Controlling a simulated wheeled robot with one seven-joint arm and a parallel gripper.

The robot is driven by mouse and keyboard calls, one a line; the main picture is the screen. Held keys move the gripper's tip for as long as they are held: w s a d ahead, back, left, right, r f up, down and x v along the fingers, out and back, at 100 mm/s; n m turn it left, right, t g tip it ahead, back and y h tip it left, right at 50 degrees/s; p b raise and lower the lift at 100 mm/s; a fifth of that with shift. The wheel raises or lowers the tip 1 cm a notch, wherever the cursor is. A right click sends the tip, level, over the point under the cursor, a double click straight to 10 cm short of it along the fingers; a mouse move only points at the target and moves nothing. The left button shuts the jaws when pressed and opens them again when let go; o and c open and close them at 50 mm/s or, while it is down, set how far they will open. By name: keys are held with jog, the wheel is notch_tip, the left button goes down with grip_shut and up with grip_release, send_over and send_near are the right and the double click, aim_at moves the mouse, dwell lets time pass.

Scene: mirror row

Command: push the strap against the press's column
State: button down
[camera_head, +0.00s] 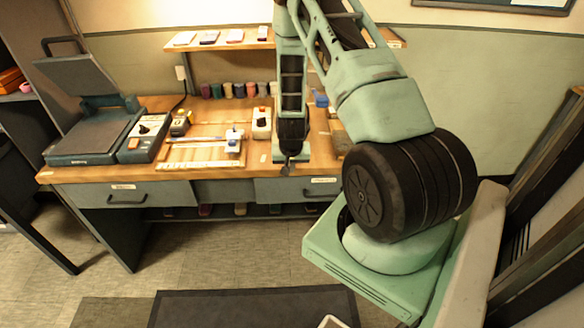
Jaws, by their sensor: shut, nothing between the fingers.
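My gripper (287,168) hangs fingers down near the front edge of the wooden bench, right of the bench's middle. Its fingers are small here and look closed. A dark green base (297,157) shows partly behind my wrist; my arm hides most of it, so I cannot tell whether it belongs to the press. A larger press with a raised lid (76,76) stands at the bench's left end. I cannot make out the strap, nor whether my gripper touches anything.
A shelf (218,41) hangs above. My arm blocks the bench's right part.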

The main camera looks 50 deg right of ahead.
jog(key=b+v, duration=0.1)
jog(key=v, duration=0.9)
jog(key=shift+w+d, duration=0.1)
